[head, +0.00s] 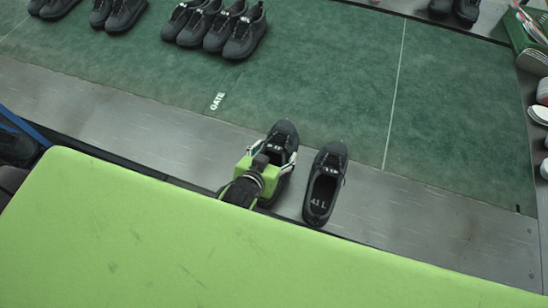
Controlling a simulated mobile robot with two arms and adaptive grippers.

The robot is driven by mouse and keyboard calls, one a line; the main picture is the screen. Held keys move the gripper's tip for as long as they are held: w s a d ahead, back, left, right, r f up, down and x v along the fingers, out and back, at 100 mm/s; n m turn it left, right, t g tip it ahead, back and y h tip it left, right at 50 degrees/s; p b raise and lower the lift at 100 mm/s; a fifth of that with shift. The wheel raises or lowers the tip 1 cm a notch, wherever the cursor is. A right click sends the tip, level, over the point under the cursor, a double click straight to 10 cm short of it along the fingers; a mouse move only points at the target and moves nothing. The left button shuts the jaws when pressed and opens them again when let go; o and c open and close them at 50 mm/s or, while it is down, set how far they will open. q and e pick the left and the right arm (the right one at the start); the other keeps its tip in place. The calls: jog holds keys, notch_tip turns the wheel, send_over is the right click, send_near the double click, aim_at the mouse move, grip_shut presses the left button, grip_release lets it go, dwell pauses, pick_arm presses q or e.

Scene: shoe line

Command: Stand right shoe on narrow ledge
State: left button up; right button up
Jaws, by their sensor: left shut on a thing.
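A dark grey shoe (284,131) is in my left gripper (269,158), whose fingers are shut on its two sides. Its toe points away from me and overlaps the edge of the green mat. The gripper hides most of its heel and opening, and I cannot tell whether its sole touches the ledge. A matching shoe, the left shoe (338,161), marked "41 L" inside, stands upright just to the right on the narrow metal ledge (425,212). A small gap shows between the two shoes. My right gripper is not in view.
The green mat (330,75) lies beyond the ledge, with white lines and a "GATE" label. Several dark shoes (216,27) stand in a row at its back. A green crate (526,38) is at the far right. The ledge is clear on both sides of the pair.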

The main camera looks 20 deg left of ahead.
aim_at(277, 155)
pick_arm(q)
notch_tip(277, 155, down, 2)
jog(key=shift+f, duration=0.45)
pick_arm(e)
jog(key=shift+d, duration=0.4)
pick_arm(q)
jog(key=o, duration=1.4)
jog(key=shift+f, duration=0.15)
jog(key=shift+o, duration=0.2)
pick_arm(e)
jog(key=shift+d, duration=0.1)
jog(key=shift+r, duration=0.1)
pick_arm(q)
jog(key=b+v, duration=0.1)
jog(key=v, duration=1)
jog(key=shift+d, duration=0.1)
jog(key=shift+s+r, duration=0.45)
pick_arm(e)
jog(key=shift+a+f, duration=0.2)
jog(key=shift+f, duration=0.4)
